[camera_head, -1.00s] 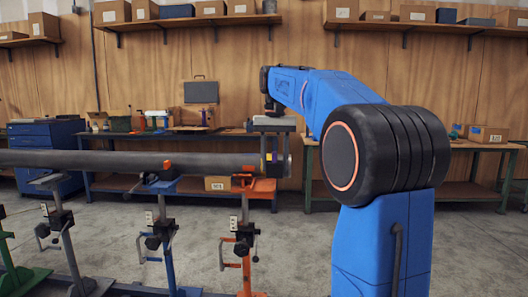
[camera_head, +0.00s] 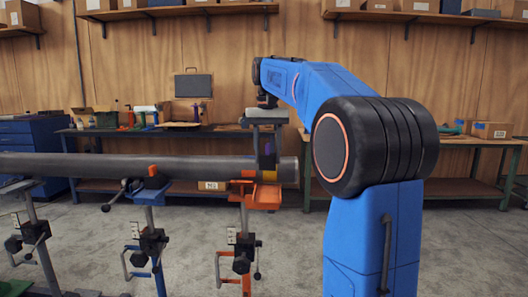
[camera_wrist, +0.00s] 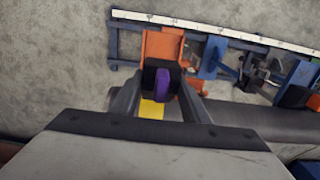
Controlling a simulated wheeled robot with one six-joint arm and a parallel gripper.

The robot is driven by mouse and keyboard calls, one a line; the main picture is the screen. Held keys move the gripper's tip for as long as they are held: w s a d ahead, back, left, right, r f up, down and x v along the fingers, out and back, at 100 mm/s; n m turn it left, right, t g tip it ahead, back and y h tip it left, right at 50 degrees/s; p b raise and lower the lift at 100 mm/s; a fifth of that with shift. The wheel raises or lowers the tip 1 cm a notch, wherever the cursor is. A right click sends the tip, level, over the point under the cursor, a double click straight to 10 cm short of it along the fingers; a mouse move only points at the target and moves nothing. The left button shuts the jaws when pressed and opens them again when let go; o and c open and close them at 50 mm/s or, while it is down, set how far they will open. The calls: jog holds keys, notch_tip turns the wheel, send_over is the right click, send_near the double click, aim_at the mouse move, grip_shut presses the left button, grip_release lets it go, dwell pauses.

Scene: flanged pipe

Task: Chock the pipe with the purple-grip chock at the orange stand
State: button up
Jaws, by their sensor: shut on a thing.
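My gripper (camera_head: 266,143) reaches down near the right end of the pipe and is shut on the dark chock with the purple grip (camera_head: 267,147). In the wrist view the purple grip (camera_wrist: 162,84) and the chock's black body (camera_wrist: 150,76) show between the two fingers. The grey pipe (camera_head: 110,166) lies level across the stands, with a yellow band (camera_wrist: 150,110) close under the gripper. The orange stand (camera_head: 265,195) is below the pipe's right end, near the chock. I cannot tell whether the chock touches the pipe or the stand.
A blue stand (camera_head: 150,197) with an orange piece (camera_head: 153,170) against the pipe stands to the left. More stands line up further left. Workbenches (camera_head: 455,150) with boxes and tools are behind.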

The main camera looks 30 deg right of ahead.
jog(key=shift+f, duration=4.25)
jog(key=shift+w+d+f, duration=0.1)
jog(key=shift+w+d, duration=0.65)
jog(key=shift+w, duration=0.35)
jog(key=o, duration=1.3)
jog(key=shift+s+a+r, duration=0.1)
jog(key=shift+s+r, duration=0.05)
jog(key=shift+r, duration=1)
jog(key=shift+s+a+r, duration=0.1)
jog(key=shift+r, duration=1.1)
jog(key=shift+s+a+r, duration=0.1)
jog(key=shift+s+r, duration=0.05)
jog(key=shift+r, duration=1)
